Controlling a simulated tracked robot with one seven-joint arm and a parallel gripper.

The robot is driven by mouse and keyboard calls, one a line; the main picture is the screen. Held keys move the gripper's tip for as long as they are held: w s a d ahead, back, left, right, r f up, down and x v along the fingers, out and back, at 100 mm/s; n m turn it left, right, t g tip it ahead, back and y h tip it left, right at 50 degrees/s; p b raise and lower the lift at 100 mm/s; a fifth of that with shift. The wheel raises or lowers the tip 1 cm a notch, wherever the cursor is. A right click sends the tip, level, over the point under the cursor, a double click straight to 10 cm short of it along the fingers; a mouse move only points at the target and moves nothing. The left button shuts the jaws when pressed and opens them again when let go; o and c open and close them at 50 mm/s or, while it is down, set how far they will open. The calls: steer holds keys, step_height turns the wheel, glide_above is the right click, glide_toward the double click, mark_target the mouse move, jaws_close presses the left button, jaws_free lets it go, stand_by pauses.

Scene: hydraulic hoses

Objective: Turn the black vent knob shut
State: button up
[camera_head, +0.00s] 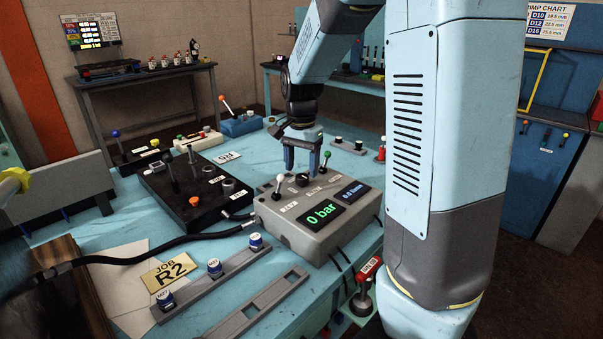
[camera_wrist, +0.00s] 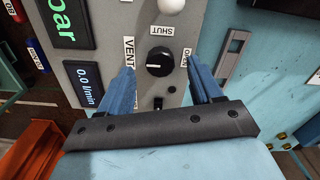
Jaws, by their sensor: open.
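The black vent knob (camera_wrist: 160,63) is round and sits on the grey control box (camera_head: 300,222). In the wrist view its white mark appears to point left, towards the VENT label. A SHUT label lies above the knob and another label to its right. My gripper (camera_head: 301,168) is open and points down over the box. In the wrist view its two blue fingers (camera_wrist: 161,75) stand on either side of the knob, with gaps to it, and hold nothing. In the head view the knob (camera_head: 302,180) shows just below the fingers.
The box's displays read 0 bar (camera_head: 322,213) and 0.0 l/min (camera_wrist: 83,85). A black valve box (camera_head: 190,195) with levers is at left, and a black hose (camera_head: 150,252) runs across the bench.

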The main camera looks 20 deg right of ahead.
mark_target(302, 179)
steer(key=shift+f, duration=1.4)
steer(key=c, duration=1.1)
steer(key=shift+o, duration=0.2)
